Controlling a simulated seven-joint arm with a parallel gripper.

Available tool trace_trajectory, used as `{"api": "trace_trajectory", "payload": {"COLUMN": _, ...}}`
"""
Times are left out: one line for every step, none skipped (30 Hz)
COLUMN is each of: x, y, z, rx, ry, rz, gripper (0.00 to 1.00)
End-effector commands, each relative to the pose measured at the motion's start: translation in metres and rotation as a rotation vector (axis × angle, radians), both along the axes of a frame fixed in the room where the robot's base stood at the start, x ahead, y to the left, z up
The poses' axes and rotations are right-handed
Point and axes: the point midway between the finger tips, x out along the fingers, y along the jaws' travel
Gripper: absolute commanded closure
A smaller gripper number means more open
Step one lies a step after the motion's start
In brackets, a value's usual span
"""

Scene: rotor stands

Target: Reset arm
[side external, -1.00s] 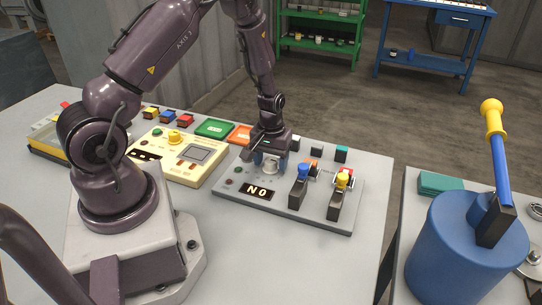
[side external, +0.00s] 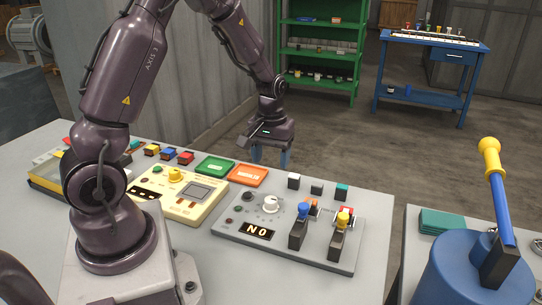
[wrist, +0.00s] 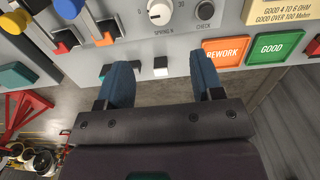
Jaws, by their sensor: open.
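My gripper (side external: 270,158) is raised above the back edge of the table, behind the grey control panel (side external: 330,250). In the wrist view its two blue fingers (wrist: 160,85) are spread apart with nothing held between them. The panel carries a white knob (side external: 270,204), a display reading "NO" (side external: 257,231), a blue-topped lever (side external: 300,225) and a yellow-topped lever (side external: 340,235). The white knob also shows in the wrist view (wrist: 160,12), beyond the fingers. A small white block (wrist: 161,66) appears between the fingertips there, apart from them.
An orange REWORK tray (side external: 248,175) and a green GOOD tray (side external: 214,166) lie near the gripper. A cream meter box (side external: 180,195) is left of the panel. A blue drum (side external: 470,275) with a yellow-ended lever stands right. Shelves (side external: 322,50) stand behind, across open floor.

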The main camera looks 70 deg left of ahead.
Motion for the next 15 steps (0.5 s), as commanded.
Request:
{"api": "trace_trajectory", "payload": {"x": 0.000, "y": 0.000, "z": 0.000, "rx": 0.000, "ry": 0.000, "rz": 0.000, "gripper": 0.39}}
{"api": "trace_trajectory", "payload": {"x": 0.000, "y": 0.000, "z": 0.000, "rx": 0.000, "ry": 0.000, "rz": 0.000, "gripper": 0.39}}
{"api": "trace_trajectory", "payload": {"x": 0.000, "y": 0.000, "z": 0.000, "rx": 0.000, "ry": 0.000, "rz": 0.000, "gripper": 0.39}}
{"api": "trace_trajectory", "payload": {"x": 0.000, "y": 0.000, "z": 0.000, "rx": 0.000, "ry": 0.000, "rz": 0.000, "gripper": 0.39}}
{"api": "trace_trajectory", "payload": {"x": 0.000, "y": 0.000, "z": 0.000, "rx": 0.000, "ry": 0.000, "rz": -0.001, "gripper": 0.39}}
{"api": "trace_trajectory", "payload": {"x": 0.000, "y": 0.000, "z": 0.000, "rx": -0.001, "ry": 0.001, "rz": -0.007, "gripper": 0.39}}
{"api": "trace_trajectory", "payload": {"x": -0.001, "y": -0.001, "z": 0.000, "rx": -0.004, "ry": 0.008, "rz": -0.019, "gripper": 0.39}}
{"api": "trace_trajectory", "payload": {"x": -0.006, "y": -0.002, "z": -0.002, "rx": -0.010, "ry": 0.025, "rz": -0.035, "gripper": 0.39}}
{"api": "trace_trajectory", "payload": {"x": -0.014, "y": -0.007, "z": -0.005, "rx": -0.022, "ry": 0.051, "rz": -0.058, "gripper": 0.39}}
{"api": "trace_trajectory", "payload": {"x": -0.020, "y": -0.012, "z": -0.001, "rx": -0.031, "ry": 0.060, "rz": -0.084, "gripper": 0.39}}
{"api": "trace_trajectory", "payload": {"x": -0.023, "y": -0.016, "z": 0.005, "rx": -0.036, "ry": 0.059, "rz": -0.107, "gripper": 0.39}}
{"api": "trace_trajectory", "payload": {"x": -0.027, "y": -0.024, "z": 0.013, "rx": -0.041, "ry": 0.054, "rz": -0.141, "gripper": 0.39}}
{"api": "trace_trajectory", "payload": {"x": -0.030, "y": -0.030, "z": 0.021, "rx": -0.043, "ry": 0.046, "rz": -0.167, "gripper": 0.39}}
{"api": "trace_trajectory", "payload": {"x": -0.033, "y": -0.036, "z": 0.029, "rx": -0.044, "ry": 0.037, "rz": -0.196, "gripper": 0.39}}
{"api": "trace_trajectory", "payload": {"x": -0.038, "y": -0.044, "z": 0.041, "rx": -0.044, "ry": 0.023, "rz": -0.237, "gripper": 0.39}}
